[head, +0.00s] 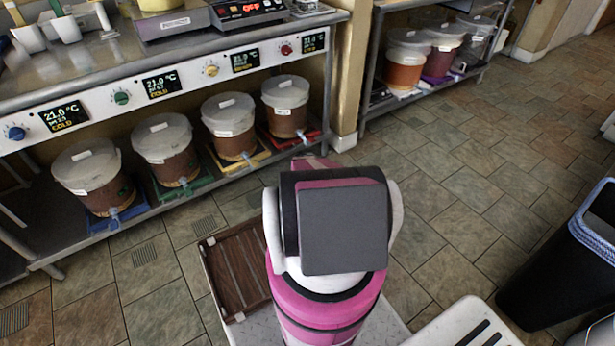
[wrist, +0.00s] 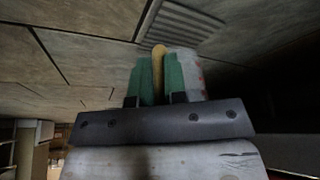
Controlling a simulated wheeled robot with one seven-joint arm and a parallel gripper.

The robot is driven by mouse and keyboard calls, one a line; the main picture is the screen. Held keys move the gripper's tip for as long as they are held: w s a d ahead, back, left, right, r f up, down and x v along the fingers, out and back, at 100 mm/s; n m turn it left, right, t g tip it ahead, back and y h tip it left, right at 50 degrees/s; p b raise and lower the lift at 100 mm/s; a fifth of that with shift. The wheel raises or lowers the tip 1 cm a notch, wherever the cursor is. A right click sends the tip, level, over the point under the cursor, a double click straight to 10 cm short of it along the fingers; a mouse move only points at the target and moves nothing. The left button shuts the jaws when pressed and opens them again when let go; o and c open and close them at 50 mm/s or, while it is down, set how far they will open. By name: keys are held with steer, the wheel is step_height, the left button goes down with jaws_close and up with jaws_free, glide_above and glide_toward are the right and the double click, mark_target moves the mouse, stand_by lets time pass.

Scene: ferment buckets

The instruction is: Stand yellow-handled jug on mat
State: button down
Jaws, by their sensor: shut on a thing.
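My gripper (wrist: 159,62) has green fingers and is shut on the yellow handle (wrist: 158,52) of a pale, translucent jug (wrist: 188,66) in the wrist view. The jug is partly hidden behind the right finger, and tiled floor lies beyond it. In the head view my own arm hides the gripper and the held jug. Coloured mats lie under the buckets on the low shelf: blue (head: 104,222), green (head: 201,186), yellow (head: 262,155) and red (head: 310,136). I cannot tell which mat the task means.
Lidded buckets (head: 172,160) with taps stand on the low shelf under the control panel (head: 190,84). More pale containers (head: 66,28) stand on the counter at the upper left. A second rack (head: 375,98) holds more buckets. A dark bin (head: 560,262) stands at right. Tiled floor between is clear.

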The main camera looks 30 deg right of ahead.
steer(key=shift+f, duration=1.6)
steer(key=shift+f, duration=0.1)
steer(key=c, duration=1.2)
jaws_free()
steer(key=shift+o, duration=0.2)
steer(key=s+a+r+n, duration=0.1)
steer(key=s+a+r, duration=0.1)
steer(key=a+r, duration=0.55)
steer(key=s+a+r+n+y, duration=0.1)
steer(key=s+a+r, duration=0.25)
steer(key=r, duration=0.75)
steer(key=s+a+r+n, duration=0.1)
steer(key=s+a+r, duration=0.1)
steer(key=a+r, duration=0.55)
steer(key=s+a+r+n+g, duration=0.1)
steer(key=s+a+r+n, duration=0.1)
steer(key=s+a+r, duration=0.3)
steer(key=s+a+r+n+g+y, duration=0.1)
steer(key=s+a+r+n, duration=0.1)
steer(key=s+a+r, duration=0.4)
steer(key=s+a+r+n+y, duration=0.1)
steer(key=s+a+r+n, duration=0.2)
steer(key=r, duration=1)
steer(key=s+a, duration=0.2)
steer(key=a, duration=0.3)
steer(key=shift+s+a+r+g, duration=0.15)
steer(key=shift+s+r+g, duration=0.1)
steer(key=shift+r+g, duration=0.15)
